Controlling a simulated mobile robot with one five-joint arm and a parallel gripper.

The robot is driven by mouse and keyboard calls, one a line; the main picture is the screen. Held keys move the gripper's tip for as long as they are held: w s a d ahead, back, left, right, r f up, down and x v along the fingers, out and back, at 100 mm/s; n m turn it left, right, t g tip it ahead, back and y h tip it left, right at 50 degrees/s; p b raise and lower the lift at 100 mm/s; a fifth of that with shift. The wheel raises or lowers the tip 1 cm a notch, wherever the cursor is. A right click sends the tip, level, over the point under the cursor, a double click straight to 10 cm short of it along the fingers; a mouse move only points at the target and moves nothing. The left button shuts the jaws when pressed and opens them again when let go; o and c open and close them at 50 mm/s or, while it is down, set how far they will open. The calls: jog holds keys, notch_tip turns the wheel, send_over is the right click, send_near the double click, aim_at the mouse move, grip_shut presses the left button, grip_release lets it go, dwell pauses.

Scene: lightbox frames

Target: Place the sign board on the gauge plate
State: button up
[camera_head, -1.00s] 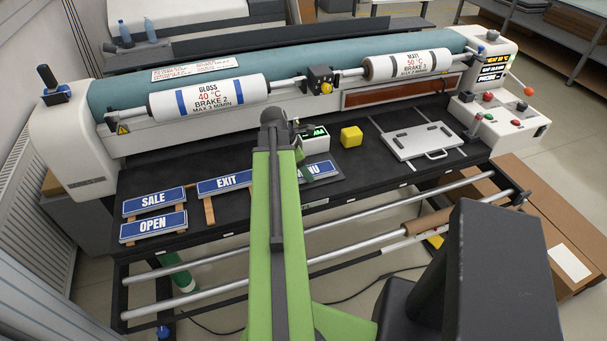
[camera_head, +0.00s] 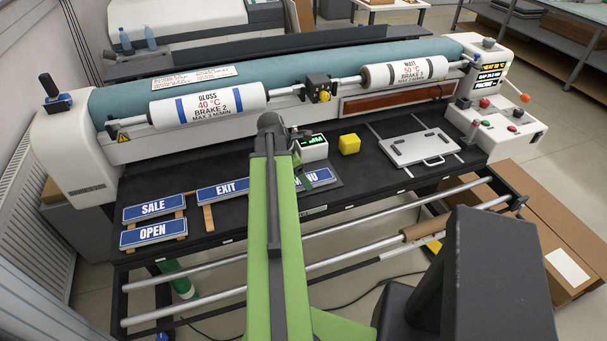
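Blue sign boards with white lettering lie on the black bench: SALE (camera_head: 153,208), OPEN (camera_head: 153,233), EXIT (camera_head: 222,190) and one partly hidden board ending in "NU" (camera_head: 318,179). That last board lies at a slant on a dark flat plate (camera_head: 333,170), beside a white box with a green display (camera_head: 314,148). This dark plate looks like the gauge plate, but I cannot be sure. My green arm covers the board's left end. My gripper (camera_head: 298,140) is mostly hidden behind the arm's end, near the white box; its fingers cannot be made out.
A yellow cube (camera_head: 349,144) stands right of the white box. A silver plate with a handle (camera_head: 420,147) lies further right. Behind is the laminator with the GLOSS roll (camera_head: 208,105) and MATT roll (camera_head: 404,73). Metal bars (camera_head: 400,240) run along the front.

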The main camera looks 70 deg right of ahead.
jog(key=p+v, duration=0.9)
jog(key=v, duration=0.2)
jog(key=shift+a, duration=0.1)
jog(key=w+a+f+m+t, duration=0.1)
jog(key=w+a+m+t, duration=0.15)
jog(key=w+a, duration=1.9)
jog(key=w+a+m+y, duration=0.1)
jog(key=w+a, duration=0.4)
jog(key=a, duration=1.1)
jog(key=w+a+m+y, duration=0.1)
jog(key=w+a+m, duration=0.3)
jog(key=a, duration=1.3)
jog(key=shift+w+f+t+y, duration=0.4)
jog(key=shift+w+f+t, duration=0.05)
